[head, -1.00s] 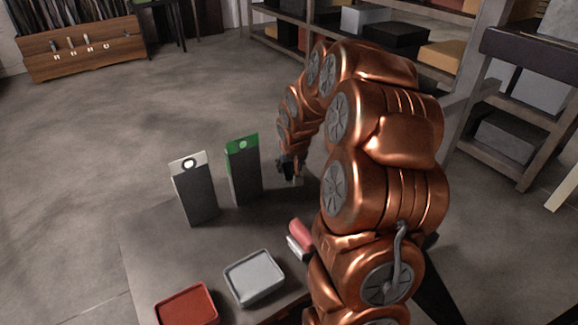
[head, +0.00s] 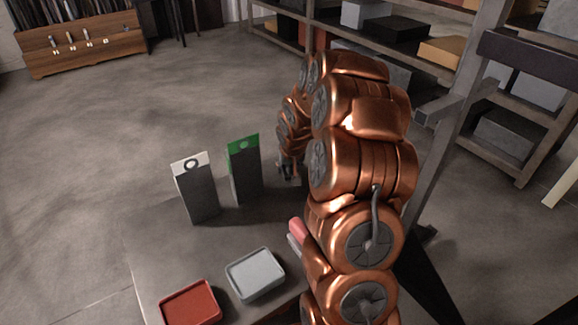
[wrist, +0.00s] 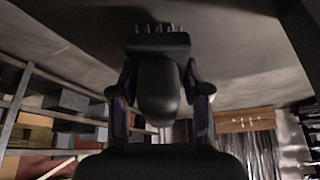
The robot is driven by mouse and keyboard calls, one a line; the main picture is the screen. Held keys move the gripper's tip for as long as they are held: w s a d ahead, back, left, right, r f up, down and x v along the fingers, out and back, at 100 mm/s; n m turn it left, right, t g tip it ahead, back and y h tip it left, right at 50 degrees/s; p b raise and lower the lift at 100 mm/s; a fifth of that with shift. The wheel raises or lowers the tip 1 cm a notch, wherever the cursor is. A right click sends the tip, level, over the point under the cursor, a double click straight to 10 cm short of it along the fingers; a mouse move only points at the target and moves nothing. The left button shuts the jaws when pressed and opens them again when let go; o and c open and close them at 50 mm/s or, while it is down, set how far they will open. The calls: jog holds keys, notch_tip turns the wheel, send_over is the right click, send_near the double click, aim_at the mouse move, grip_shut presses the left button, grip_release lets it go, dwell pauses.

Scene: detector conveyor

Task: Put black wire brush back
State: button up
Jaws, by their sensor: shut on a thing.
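My gripper (head: 288,172) hangs at the end of my copper arm, over the far right part of the grey table (head: 150,240), just right of the green-topped block. In the wrist view my gripper (wrist: 160,105) has its two fingers on either side of a black object, the black wire brush (wrist: 158,82). The brush's wide dark head (wrist: 156,44) points away from the palm, with several short tips at its end. In the head view the brush is too small and dark to make out.
A white-topped block (head: 195,188) and a green-topped block (head: 244,168) stand on the table. A red tray (head: 190,303), a grey tray (head: 255,274) and a partly hidden pink-red thing (head: 297,229) are nearer. A wooden rack (head: 85,50) stands back left; shelves (head: 430,75) stand right.

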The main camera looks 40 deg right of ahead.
jog(key=o, duration=1)
jog(key=b+v, duration=0.3)
jog(key=v, duration=0.8)
jog(key=shift+s+r, duration=0.2)
jog(key=shift+r, duration=0.15)
jog(key=s+a+r+n+g+y, duration=0.1)
jog(key=s+a+n+g+y, duration=0.15)
jog(key=s+a, duration=1.3)
jog(key=s+a+n+g, duration=0.1)
jog(key=s+a+g, duration=0.1)
jog(key=s+a, duration=0.3)
jog(key=s+a+n+g, duration=0.1)
jog(key=s+a, duration=0.3)
jog(key=s, duration=0.8)
jog(key=shift+s+a+f+n+g, duration=0.15)
jog(key=shift+a+f+n+g, duration=0.2)
jog(key=shift+a+f, duration=0.1)
